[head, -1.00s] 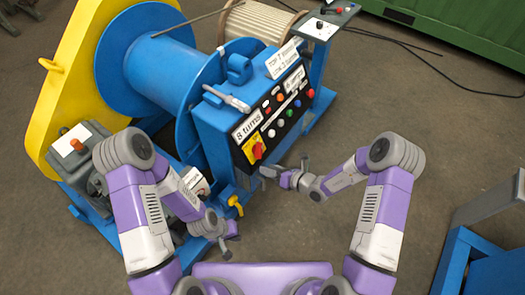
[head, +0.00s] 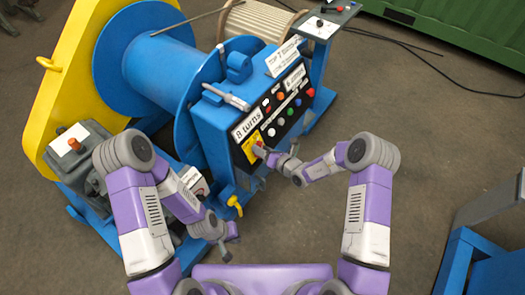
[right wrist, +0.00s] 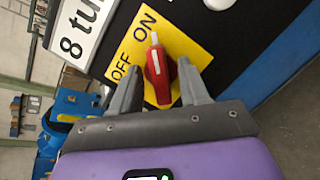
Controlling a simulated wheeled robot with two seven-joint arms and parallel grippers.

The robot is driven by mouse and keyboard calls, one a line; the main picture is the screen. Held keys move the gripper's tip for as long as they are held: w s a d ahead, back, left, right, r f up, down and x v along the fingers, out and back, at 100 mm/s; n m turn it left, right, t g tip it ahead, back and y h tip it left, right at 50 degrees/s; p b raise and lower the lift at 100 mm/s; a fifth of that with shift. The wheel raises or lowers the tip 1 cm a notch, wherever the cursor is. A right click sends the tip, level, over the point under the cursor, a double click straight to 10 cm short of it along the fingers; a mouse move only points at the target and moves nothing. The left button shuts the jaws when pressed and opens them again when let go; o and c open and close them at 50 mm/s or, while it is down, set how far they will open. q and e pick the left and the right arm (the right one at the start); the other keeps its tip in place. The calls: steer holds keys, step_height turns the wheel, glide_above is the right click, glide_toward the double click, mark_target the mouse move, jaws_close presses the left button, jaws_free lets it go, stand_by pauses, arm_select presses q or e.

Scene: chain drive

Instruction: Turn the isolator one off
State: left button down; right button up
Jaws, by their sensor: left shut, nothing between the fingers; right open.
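The isolator is a red rotary knob (right wrist: 158,75) with a white pointer on a yellow plate (right wrist: 185,45) marked ON and OFF. In the right wrist view its pointer is at the ON side. My right gripper (right wrist: 160,66) is open, with one finger on either side of the knob; whether they touch it I cannot tell. In the head view the right gripper (head: 261,153) is at the lower left of the black panel and mostly hides the knob. My left gripper (head: 231,231) is shut and empty, low in front of the blue machine.
A yellow-handled valve (head: 235,204) sits near my left gripper. The floor on the right is clear up to a blue stand (head: 480,250).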

steer(key=shift+c, duration=0.2)
jaws_close()
steer(key=shift+n, duration=0.4)
steer(key=n+y+b, duration=0.1)
steer(key=n, duration=0.4)
steer(key=shift+f+g+b, duration=0.1)
steer(key=shift+g+b, duration=0.2)
steer(key=shift+g, duration=0.1)
steer(key=n+g+y+b, duration=0.1)
steer(key=n+b, duration=0.1)
steer(key=n, duration=0.3)
steer(key=shift+w+d+n+g+y+b, duration=0.15)
steer(key=shift+n+g+b, duration=0.4)
steer(key=shift+n+b, duration=1.25)
steer(key=shift+s+a+n+g+y+b, duration=0.2)
steer(key=shift+n+g+b, duration=0.45)
steer(key=shift+n, duration=2.25)
